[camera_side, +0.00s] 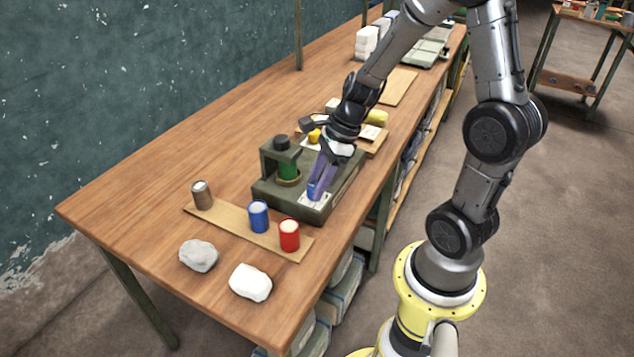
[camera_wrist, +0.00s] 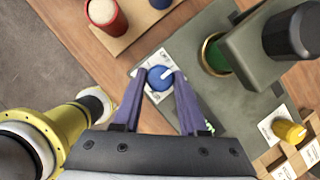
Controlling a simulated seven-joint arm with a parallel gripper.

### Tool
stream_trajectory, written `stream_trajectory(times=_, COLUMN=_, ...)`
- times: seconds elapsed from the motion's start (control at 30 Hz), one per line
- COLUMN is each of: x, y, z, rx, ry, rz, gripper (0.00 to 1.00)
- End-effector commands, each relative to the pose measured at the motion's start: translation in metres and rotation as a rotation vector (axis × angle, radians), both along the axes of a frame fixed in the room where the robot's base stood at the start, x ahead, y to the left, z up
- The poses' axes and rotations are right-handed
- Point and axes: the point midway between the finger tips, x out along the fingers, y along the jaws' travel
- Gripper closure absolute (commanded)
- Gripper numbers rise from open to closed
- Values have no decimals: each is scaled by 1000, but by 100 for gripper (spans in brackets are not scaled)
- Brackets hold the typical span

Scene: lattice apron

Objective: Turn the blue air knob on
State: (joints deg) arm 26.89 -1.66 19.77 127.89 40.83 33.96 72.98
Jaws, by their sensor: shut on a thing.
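The blue air knob (camera_wrist: 159,80) sits on a white label plate at the corner of a green-grey machine (camera_wrist: 205,30). Its white pointer mark is toward the upper right in the wrist view. The plate carries dark lettering too small to read fully. My gripper (camera_wrist: 161,77) has its two purple fingers on opposite sides of the knob, shut on it. In the side view my gripper (camera_side: 316,188) reaches down to the front right of the machine (camera_side: 285,200), and its fingers mostly hide the knob there.
A green cylinder (camera_side: 288,168) stands under the machine's overhanging head. A yellow knob (camera_wrist: 291,132) is on another plate nearby. Brown, blue (camera_side: 258,216) and red (camera_side: 289,235) cans stand on a board in front. Two pale lumps (camera_side: 250,282) lie near the table edge. The left tabletop is clear.

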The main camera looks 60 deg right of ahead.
Motion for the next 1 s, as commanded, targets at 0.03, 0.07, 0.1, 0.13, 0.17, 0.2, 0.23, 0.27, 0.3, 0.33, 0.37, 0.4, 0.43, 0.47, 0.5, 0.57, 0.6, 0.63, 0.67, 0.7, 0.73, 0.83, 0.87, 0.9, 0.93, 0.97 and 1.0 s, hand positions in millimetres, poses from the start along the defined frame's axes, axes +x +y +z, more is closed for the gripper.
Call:
stream_trajectory(times=0.03, x=0, y=0, z=0, rx=0, ry=-1, rz=10, gripper=100)
stream_trajectory(times=0.07, x=0, y=0, z=1, rx=0, ry=-1, rz=19, gripper=100)
stream_trajectory(times=0.1, x=0, y=0, z=1, rx=1, ry=-1, rz=35, gripper=100)
stream_trajectory(times=0.13, x=1, y=-1, z=1, rx=0, ry=-1, rz=48, gripper=100)
stream_trajectory(times=0.17, x=1, y=-1, z=1, rx=-1, ry=-1, rz=63, gripper=100)
stream_trajectory(times=0.2, x=1, y=-1, z=1, rx=-1, ry=-2, rz=86, gripper=100)
stream_trajectory(times=0.23, x=1, y=-1, z=1, rx=0, ry=-1, rz=105, gripper=100)
stream_trajectory(times=0.27, x=1, y=-1, z=1, rx=0, ry=-2, rz=124, gripper=100)
stream_trajectory(times=0.3, x=1, y=-1, z=1, rx=0, ry=-2, rz=154, gripper=100)
stream_trajectory(times=0.33, x=2, y=-1, z=1, rx=1, ry=-1, rz=178, gripper=100)
stream_trajectory(times=0.37, x=2, y=-1, z=1, rx=0, ry=-1, rz=203, gripper=100)
stream_trajectory(times=0.4, x=2, y=-1, z=0, rx=0, ry=-1, rz=239, gripper=100)
stream_trajectory(times=0.43, x=2, y=-1, z=1, rx=0, ry=-1, rz=266, gripper=100)
stream_trajectory(times=0.47, x=2, y=-2, z=1, rx=0, ry=-2, rz=294, gripper=100)
stream_trajectory(times=0.5, x=2, y=-2, z=1, rx=1, ry=-1, rz=332, gripper=100)
stream_trajectory(times=0.57, x=3, y=-2, z=1, rx=0, ry=-2, rz=390, gripper=100)
stream_trajectory(times=0.6, x=3, y=-2, z=1, rx=0, ry=-1, rz=428, gripper=100)
stream_trajectory(times=0.63, x=3, y=-2, z=1, rx=-1, ry=-1, rz=458, gripper=100)
stream_trajectory(times=0.67, x=4, y=-2, z=1, rx=0, ry=-1, rz=486, gripper=100)
stream_trajectory(times=0.7, x=4, y=-2, z=1, rx=-1, ry=-1, rz=524, gripper=100)
stream_trajectory(times=0.73, x=4, y=-2, z=1, rx=0, ry=-2, rz=553, gripper=100)
stream_trajectory(times=0.83, x=4, y=-2, z=1, rx=0, ry=0, rz=649, gripper=100)
stream_trajectory(times=0.87, x=5, y=-2, z=1, rx=0, ry=-2, rz=677, gripper=100)
stream_trajectory(times=0.9, x=5, y=-2, z=1, rx=0, ry=-1, rz=716, gripper=100)
stream_trajectory(times=0.93, x=5, y=-2, z=1, rx=-1, ry=-1, rz=744, gripper=100)
stream_trajectory(times=0.97, x=5, y=-2, z=1, rx=0, ry=-2, rz=772, gripper=100)
stream_trajectory(times=1.0, x=5, y=-2, z=1, rx=0, ry=0, rz=811, gripper=100)
